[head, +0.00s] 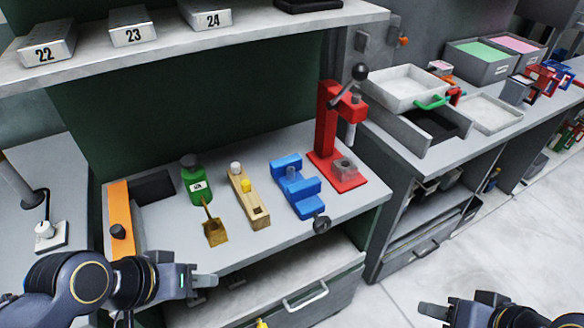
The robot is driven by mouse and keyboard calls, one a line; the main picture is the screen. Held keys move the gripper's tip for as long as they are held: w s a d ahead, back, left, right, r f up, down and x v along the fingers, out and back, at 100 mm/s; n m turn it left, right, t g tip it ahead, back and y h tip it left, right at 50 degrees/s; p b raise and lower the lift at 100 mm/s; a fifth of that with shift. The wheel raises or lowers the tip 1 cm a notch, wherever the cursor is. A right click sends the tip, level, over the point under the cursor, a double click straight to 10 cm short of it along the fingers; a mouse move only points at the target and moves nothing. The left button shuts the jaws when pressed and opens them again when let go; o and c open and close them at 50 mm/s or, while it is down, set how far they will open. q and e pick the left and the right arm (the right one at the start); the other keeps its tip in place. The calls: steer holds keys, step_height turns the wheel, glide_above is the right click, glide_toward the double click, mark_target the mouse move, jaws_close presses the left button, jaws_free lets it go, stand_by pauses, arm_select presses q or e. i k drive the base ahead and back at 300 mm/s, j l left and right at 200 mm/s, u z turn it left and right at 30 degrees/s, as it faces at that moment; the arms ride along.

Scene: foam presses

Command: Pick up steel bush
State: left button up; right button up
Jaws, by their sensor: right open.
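I cannot pick out a steel bush for certain. A wooden block (256,208) on the workbench holds a small pale grey-white cylinder (235,168) at its far end and a yellow piece (246,185) in its middle. A grey block (345,168) sits on the base of the red press (327,125). My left gripper (208,284) is in front of the bench's front edge, apart from these things; its jaw gap is not clear. My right gripper (430,311) is open at the bottom, above the floor, far from the bench objects.
A blue vise (293,188) stands between the wooden block and the press. A shelf (160,55) with numbered boxes overhangs the bench. Trays (405,88) stand at right.

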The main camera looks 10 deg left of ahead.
mark_target(290, 170)
steer(key=i, duration=0.15)
steer(key=i+u, duration=0.15)
steer(key=u, duration=0.3)
steer(key=i+l+u, duration=0.1)
steer(key=u, duration=1.25)
